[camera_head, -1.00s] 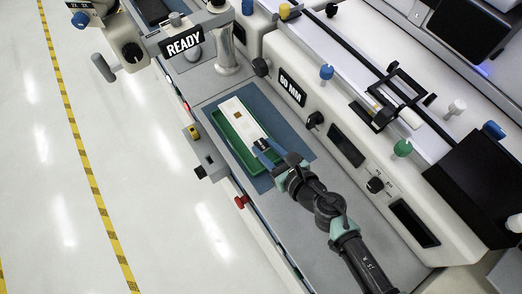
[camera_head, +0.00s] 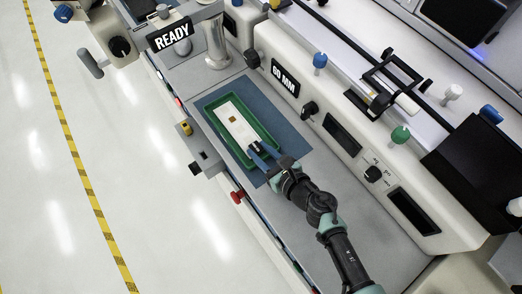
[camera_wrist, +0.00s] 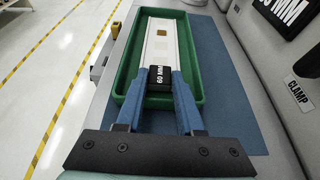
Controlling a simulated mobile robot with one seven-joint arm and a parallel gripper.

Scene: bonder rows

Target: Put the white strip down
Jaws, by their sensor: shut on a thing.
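The white strip (camera_head: 235,123) has a small brown square on it and a black end block marked 60 MM (camera_wrist: 160,78), seen in the wrist view. My gripper (camera_head: 258,149) is shut on the near end of the strip, with a blue finger on each side of the black block. The strip lies lengthwise within the outline of the green tray (camera_head: 207,110). It also shows between the tray walls in the wrist view (camera_wrist: 162,42). I cannot tell whether its underside touches the tray floor.
The tray stands on a blue mat (camera_head: 292,137) on the grey bench. A machine front with a 60 MM sign (camera_head: 284,78) and knobs runs along the right. A grey block with a yellow button (camera_head: 185,128) is left of the tray. The READY sign (camera_head: 171,35) stands beyond.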

